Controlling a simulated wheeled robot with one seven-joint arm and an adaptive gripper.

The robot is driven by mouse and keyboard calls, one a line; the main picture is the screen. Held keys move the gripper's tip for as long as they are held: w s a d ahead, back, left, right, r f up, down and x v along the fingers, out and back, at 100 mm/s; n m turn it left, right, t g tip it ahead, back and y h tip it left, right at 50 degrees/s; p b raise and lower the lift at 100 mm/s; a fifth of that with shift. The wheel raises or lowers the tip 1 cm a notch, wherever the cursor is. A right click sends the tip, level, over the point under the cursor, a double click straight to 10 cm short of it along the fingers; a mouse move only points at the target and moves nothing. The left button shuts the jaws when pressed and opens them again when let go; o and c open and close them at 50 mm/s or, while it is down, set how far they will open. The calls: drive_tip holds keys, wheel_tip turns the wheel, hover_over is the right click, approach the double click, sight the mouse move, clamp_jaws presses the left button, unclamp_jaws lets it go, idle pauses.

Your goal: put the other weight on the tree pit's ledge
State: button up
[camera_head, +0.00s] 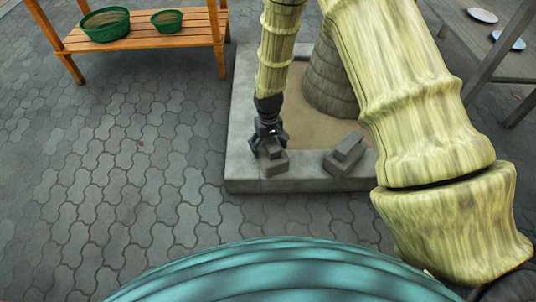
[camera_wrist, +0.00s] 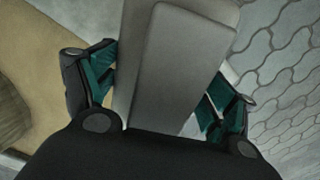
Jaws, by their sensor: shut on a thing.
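My gripper (camera_head: 268,140) points down at the front of the tree pit and is shut on a grey stepped weight (camera_head: 274,163). The wrist view shows this weight (camera_wrist: 180,65) between the teal-padded fingers. It is at the pit's front ledge (camera_head: 240,184); I cannot tell whether it rests on the ledge or hangs just above it. A second grey stepped weight (camera_head: 345,156) sits to the right, turned at an angle, at the front ledge. Its right end is close to my arm in the picture.
Sand (camera_head: 300,122) and a thick trunk (camera_head: 330,80) fill the pit behind the ledge. A wooden bench (camera_head: 150,40) with two green baskets (camera_head: 105,25) (camera_head: 167,21) stands back left. A grey table (camera_head: 470,40) with plates is at the right. Paving (camera_head: 130,170) at left is clear.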

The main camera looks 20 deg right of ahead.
drive_tip(key=shift+w+d+r, duration=0.1)
drive_tip(key=shift+w, duration=0.2)
drive_tip(key=shift+f+b, duration=1.4)
drive_tip(key=shift+f, duration=0.4)
drive_tip(key=o, duration=1.9)
drive_tip(key=shift+s+f, duration=0.1)
drive_tip(key=shift+o, duration=0.2)
